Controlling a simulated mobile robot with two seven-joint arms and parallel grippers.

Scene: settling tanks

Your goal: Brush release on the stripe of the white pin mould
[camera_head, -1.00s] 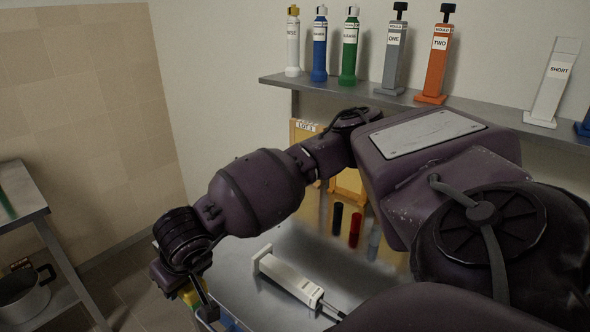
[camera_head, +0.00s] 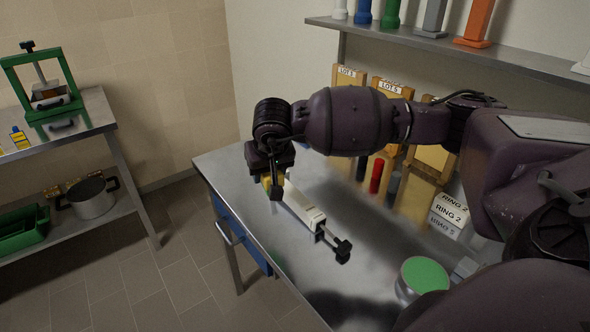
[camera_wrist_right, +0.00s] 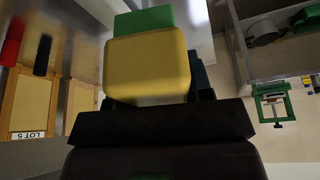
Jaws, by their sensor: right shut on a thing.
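The white pin mould (camera_head: 303,208) lies on its side on the steel bench, with a black T-shaped end toward the lower right. I cannot make out its stripe. My right gripper (camera_head: 271,182) is at the mould's far left end and covers part of it. It is shut on a yellow block, a little of which shows beside the finger (camera_head: 266,183). In the right wrist view the yellow block (camera_wrist_right: 148,63) fills the jaws and a green part sticks out beyond it. I cannot tell whether it touches the mould. My left gripper is out of view.
The steel bench (camera_head: 225,165) has free room at its left edge. Wooden boards marked LOT 5 (camera_head: 347,110) and small dark and red cylinders (camera_head: 376,176) stand behind. A green-topped tub (camera_head: 424,275) stands at the near right. A side table (camera_head: 95,112) holds a green press (camera_head: 42,82).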

